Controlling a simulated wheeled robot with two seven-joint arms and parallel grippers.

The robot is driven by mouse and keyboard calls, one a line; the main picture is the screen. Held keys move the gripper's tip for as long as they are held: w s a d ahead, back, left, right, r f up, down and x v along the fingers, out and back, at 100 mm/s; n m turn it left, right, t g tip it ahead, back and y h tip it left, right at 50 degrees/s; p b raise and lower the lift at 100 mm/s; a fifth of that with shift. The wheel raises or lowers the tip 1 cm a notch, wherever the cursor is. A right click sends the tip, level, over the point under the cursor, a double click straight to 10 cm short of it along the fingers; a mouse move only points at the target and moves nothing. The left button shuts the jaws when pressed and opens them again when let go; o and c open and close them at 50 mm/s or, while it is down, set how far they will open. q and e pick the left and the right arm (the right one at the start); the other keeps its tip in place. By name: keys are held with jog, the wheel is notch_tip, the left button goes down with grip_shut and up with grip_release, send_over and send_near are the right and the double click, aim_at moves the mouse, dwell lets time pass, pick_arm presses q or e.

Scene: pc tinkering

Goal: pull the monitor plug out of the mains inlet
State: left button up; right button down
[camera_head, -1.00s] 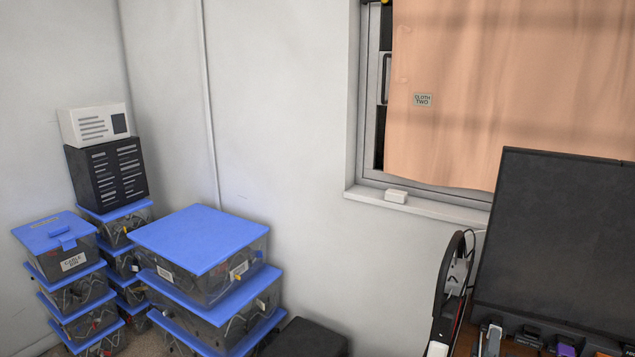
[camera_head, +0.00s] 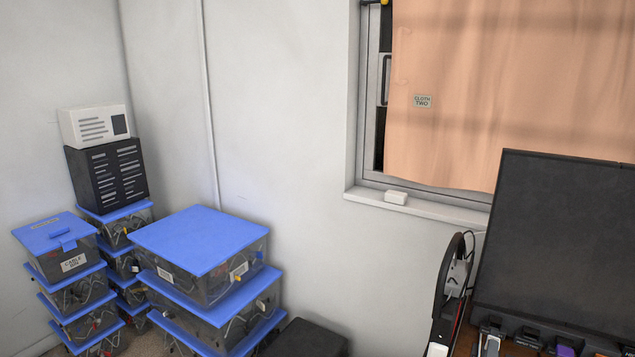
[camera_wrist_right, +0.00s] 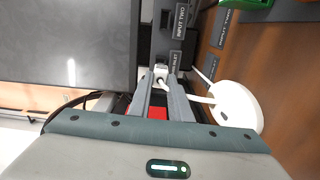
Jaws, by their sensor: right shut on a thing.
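In the right wrist view, my right gripper (camera_wrist_right: 161,86) is shut on a small white plug (camera_wrist_right: 160,71), with its two grey fingers on either side of it. The plug is at the black connector strip (camera_wrist_right: 162,47) along the monitor's edge. The label beside it (camera_wrist_right: 174,63) is partly hidden. I cannot tell whether the plug is still seated in the inlet. The monitor (camera_wrist_right: 60,40) fills the left of this view; it also stands at the right of the head view (camera_head: 555,240). My left gripper is not in view.
A white round object (camera_wrist_right: 237,107) with a white cable lies right of the fingers on the wooden desk (camera_wrist_right: 283,70). A black curved object (camera_head: 447,275) stands left of the monitor. Blue-lidded boxes (camera_head: 200,240) are stacked at left, with clear wall between.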

jog(key=shift+s+a, duration=0.25)
jog(key=shift+s, duration=0.2)
jog(key=shift+s+a+r+p, duration=0.3)
jog(key=shift+s+r+p, duration=0.1)
jog(key=shift+s, duration=0.1)
jog(key=shift+s+a+r+p, duration=0.25)
jog(key=shift+s+a+p, duration=0.1)
jog(key=shift+s, duration=0.1)
jog(key=s, duration=0.1)
jog(key=s+a+r+p, duration=0.1)
jog(key=s+a, duration=0.1)
jog(key=shift+s+r, duration=0.1)
jog(key=shift+r, duration=0.25)
jog(key=shift+d, duration=0.2)
